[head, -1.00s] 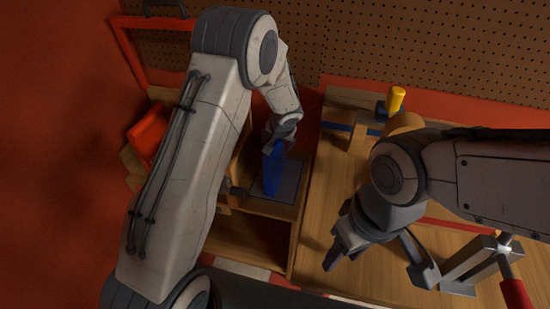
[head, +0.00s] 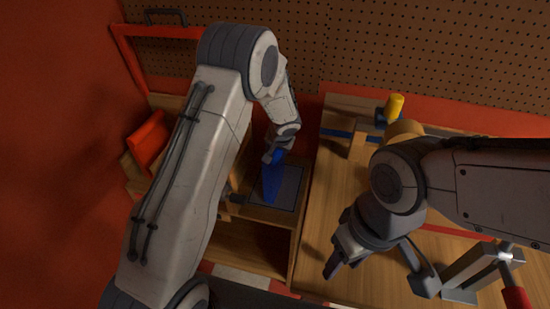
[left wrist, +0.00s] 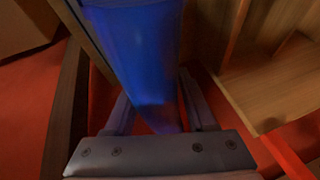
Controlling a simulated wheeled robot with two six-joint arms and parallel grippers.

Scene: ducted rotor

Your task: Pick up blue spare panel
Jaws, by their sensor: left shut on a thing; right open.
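The blue spare panel (head: 271,182) stands upright over a dark grey pad (head: 289,189) in an open wooden compartment, near the middle of the head view. My left gripper (head: 276,155) is shut on its upper part. In the left wrist view the blue panel (left wrist: 145,55) runs between the two fingers of my left gripper (left wrist: 156,100). I cannot tell whether the panel's lower edge touches the pad. My right gripper (head: 378,277) is open and empty over the wooden bench top, to the right of the compartment.
The wooden bench top (head: 325,225) fills the right side. A yellow-handled tool (head: 394,105) stands at its back, and a grey bracket (head: 470,272) with a red handle (head: 516,298) at front right. A pegboard (head: 400,45) closes off the rear. An orange-red box (head: 150,138) is at left.

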